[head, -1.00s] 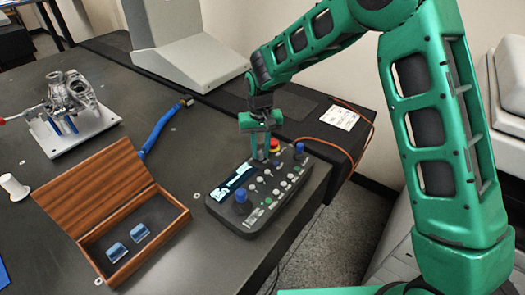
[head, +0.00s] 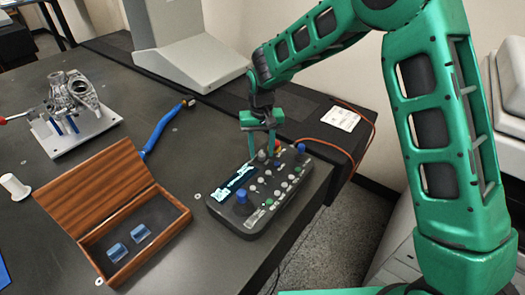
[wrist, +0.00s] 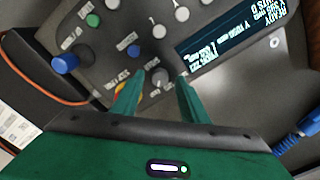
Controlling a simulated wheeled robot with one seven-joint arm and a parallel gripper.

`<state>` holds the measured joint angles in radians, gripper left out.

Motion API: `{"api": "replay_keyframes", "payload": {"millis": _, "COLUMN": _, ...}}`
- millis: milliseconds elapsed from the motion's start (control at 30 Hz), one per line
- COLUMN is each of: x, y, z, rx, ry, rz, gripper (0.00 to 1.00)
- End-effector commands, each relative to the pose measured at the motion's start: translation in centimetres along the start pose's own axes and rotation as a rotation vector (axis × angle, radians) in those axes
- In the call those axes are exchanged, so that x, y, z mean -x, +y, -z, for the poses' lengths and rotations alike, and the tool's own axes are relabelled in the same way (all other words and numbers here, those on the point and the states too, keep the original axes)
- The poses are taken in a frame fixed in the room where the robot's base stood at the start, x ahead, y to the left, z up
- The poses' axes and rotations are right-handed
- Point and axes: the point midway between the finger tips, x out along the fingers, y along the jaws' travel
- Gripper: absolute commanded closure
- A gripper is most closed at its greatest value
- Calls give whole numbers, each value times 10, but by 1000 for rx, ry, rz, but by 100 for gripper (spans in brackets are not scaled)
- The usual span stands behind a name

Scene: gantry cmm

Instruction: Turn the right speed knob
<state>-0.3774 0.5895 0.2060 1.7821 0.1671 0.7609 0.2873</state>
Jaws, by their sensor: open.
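The dark control panel (head: 225,212) lies on the table near its right edge, with a lit screen, buttons and two blue knobs. A small grey knob (wrist: 160,76) shows in the wrist view between the fingertips of my gripper (wrist: 161,80). The fingers are open, one on each side of the knob, with gaps visible. In the head view my gripper (head: 262,150) points down at the far end of the panel. The knob is mostly hidden there. I cannot clearly read its label.
A red and yellow emergency stop (wrist: 120,90) is partly hidden beside the left finger in the wrist view. A blue knob (head: 299,149) stands to the right. An open wooden box (head: 150,262) lies left of the panel. An orange cable (head: 335,147) runs behind.

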Motion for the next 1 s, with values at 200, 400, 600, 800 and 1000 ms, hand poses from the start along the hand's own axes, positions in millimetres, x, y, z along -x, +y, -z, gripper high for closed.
{"api": "replay_keyframes", "payload": {"millis": 200, "x": 38, "y": 0, "z": 2, "rx": 0, "ry": 6, "rz": 2, "gripper": 60}}
{"api": "replay_keyframes", "payload": {"millis": 400, "x": 74, "y": 0, "z": 1, "rx": 0, "ry": 5, "rz": 2, "gripper": 60}}
{"api": "replay_keyframes", "payload": {"millis": 600, "x": 95, "y": 0, "z": 1, "rx": 0, "ry": 3, "rz": 2, "gripper": 60}}
{"api": "replay_keyframes", "payload": {"millis": 800, "x": 101, "y": 0, "z": 1, "rx": 0, "ry": 3, "rz": 1, "gripper": 60}}
{"api": "replay_keyframes", "payload": {"millis": 1000, "x": 101, "y": 0, "z": 1, "rx": 0, "ry": 2, "rz": 1, "gripper": 60}}
